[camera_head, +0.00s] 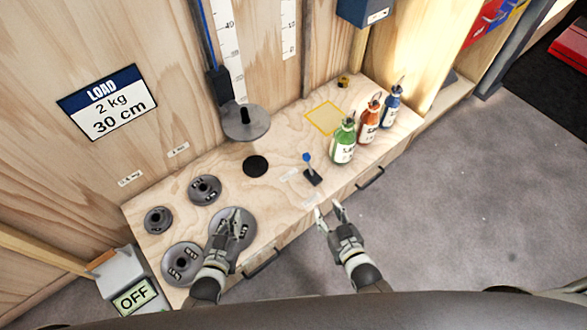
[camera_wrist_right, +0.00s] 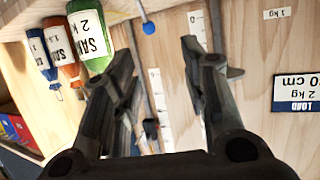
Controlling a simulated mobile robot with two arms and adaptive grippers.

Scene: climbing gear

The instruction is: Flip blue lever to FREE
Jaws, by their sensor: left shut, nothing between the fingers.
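The blue lever (camera_head: 307,157) has a round blue knob on a thin stem above a dark base, standing near the front edge of the wooden bench. The blue knob also shows in the right wrist view (camera_wrist_right: 149,28), between the fingers. Small labels lie beside the base; their words are too small to read. My right gripper (camera_head: 331,211) is open and empty, in front of the bench edge, apart from the lever and nearer me. Its spread fingers fill the right wrist view (camera_wrist_right: 160,65). My left gripper (camera_head: 229,234) is shut and empty over a grey weight disc.
Several grey weight discs (camera_head: 158,220) lie on the left of the bench. Green (camera_head: 344,142), orange (camera_head: 368,121) and blue (camera_head: 391,105) bottles stand right of the lever. A hanging disc (camera_head: 245,122) is behind. Drawer handles (camera_head: 370,177) stick out in front.

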